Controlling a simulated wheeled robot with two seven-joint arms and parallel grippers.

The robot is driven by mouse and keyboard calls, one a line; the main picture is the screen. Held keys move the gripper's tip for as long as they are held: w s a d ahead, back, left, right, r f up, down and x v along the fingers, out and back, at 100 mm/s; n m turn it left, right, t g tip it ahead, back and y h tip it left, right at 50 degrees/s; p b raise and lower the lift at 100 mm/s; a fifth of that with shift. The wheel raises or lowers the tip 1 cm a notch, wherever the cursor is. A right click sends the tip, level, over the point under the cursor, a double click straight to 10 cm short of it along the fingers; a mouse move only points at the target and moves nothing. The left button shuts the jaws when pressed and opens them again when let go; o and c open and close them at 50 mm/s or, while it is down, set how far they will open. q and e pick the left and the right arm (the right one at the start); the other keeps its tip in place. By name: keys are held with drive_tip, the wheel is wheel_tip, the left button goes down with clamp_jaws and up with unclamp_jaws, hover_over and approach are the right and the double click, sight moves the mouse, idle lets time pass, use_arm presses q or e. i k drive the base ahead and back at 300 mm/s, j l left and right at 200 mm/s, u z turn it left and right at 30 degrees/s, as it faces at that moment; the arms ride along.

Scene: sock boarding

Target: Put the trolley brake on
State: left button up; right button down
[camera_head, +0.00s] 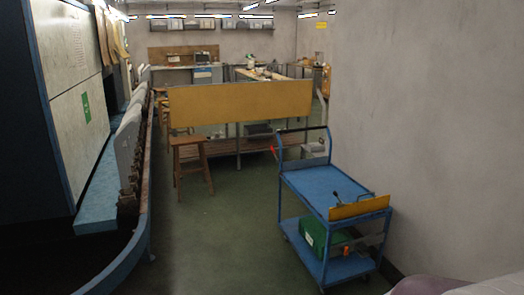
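A blue two-shelf trolley (318,185) stands on the green floor right of centre, close to the right wall. A thin dark lever-like piece (338,198) stands up near the front of the top shelf, beside a yellow panel (359,208) along the front edge. I cannot tell which part is the brake or how it is set. The wheels are small and partly hidden. Neither of my grippers is in view.
A green box (316,234) sits on the trolley's lower shelf. A wooden stool (191,160) and a yellow-panelled bench (240,104) stand behind. A long machine with a curved blue rail (148,200) runs along the left. The floor (222,240) between is clear.

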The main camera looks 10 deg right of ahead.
sight(277, 159)
drive_tip(key=i, duration=5.5)
drive_tip(key=z, duration=0.4)
